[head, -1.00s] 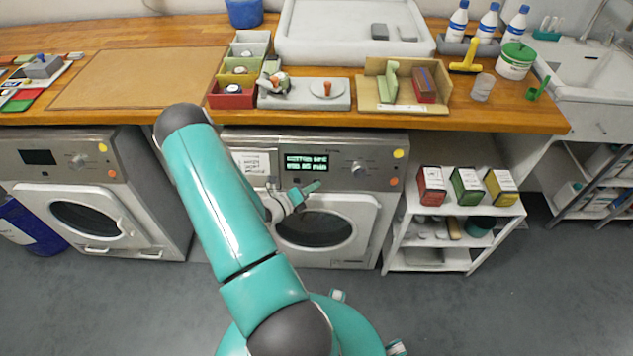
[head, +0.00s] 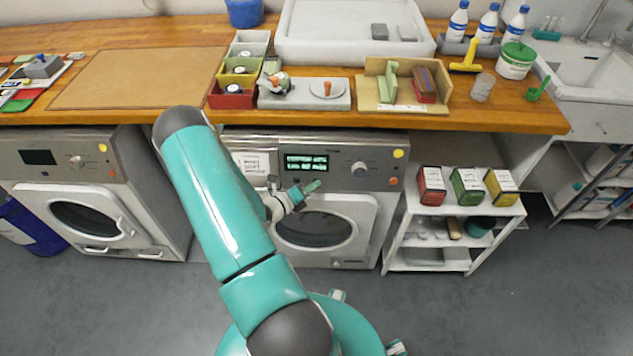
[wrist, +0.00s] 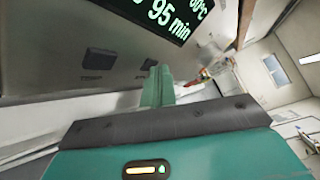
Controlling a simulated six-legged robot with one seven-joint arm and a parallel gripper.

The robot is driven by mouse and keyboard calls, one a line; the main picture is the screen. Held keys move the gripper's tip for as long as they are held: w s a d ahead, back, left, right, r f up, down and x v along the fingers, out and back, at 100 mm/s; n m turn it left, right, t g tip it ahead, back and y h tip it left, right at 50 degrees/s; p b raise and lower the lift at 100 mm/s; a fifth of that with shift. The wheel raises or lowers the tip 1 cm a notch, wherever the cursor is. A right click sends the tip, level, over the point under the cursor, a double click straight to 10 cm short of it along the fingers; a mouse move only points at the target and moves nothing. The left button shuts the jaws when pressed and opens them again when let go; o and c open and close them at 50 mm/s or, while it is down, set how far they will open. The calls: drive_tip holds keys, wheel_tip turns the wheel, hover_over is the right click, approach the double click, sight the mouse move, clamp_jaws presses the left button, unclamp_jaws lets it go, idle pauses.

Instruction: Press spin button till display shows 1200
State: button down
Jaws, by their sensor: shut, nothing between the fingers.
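The right washing machine has a lit display (head: 306,163) with green text too small to read in the head view. In the wrist view the display (wrist: 160,18) is cut off and shows "95 min" and part of a "°C" figure; no 1200 is legible. My gripper (head: 313,187) is shut and empty in front of the panel, just below the display. Its fingers (wrist: 157,85) point toward the panel near the second button; I cannot tell whether they touch it.
A round knob (head: 359,169) and yellow and orange round spots are right of the display. The round door (head: 366,215) is below my gripper. A wooden worktop (head: 420,122) overhangs the machine. A white shelf (head: 480,212) with boxes stands to the right.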

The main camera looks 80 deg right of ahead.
drive_tip(key=shift+a, duration=0.1)
drive_tip(key=shift+s+a+r, duration=0.1)
drive_tip(key=shift+a+r, duration=0.15)
drive_tip(key=shift+a, duration=0.35)
drive_tip(key=a, duration=0.1)
drive_tip(key=a+r, duration=0.1)
drive_tip(key=a, duration=0.1)
drive_tip(key=s+a, duration=0.1)
drive_tip(key=shift+a+r, duration=0.25)
drive_tip(key=shift+a, duration=0.1)
idle(1.8)
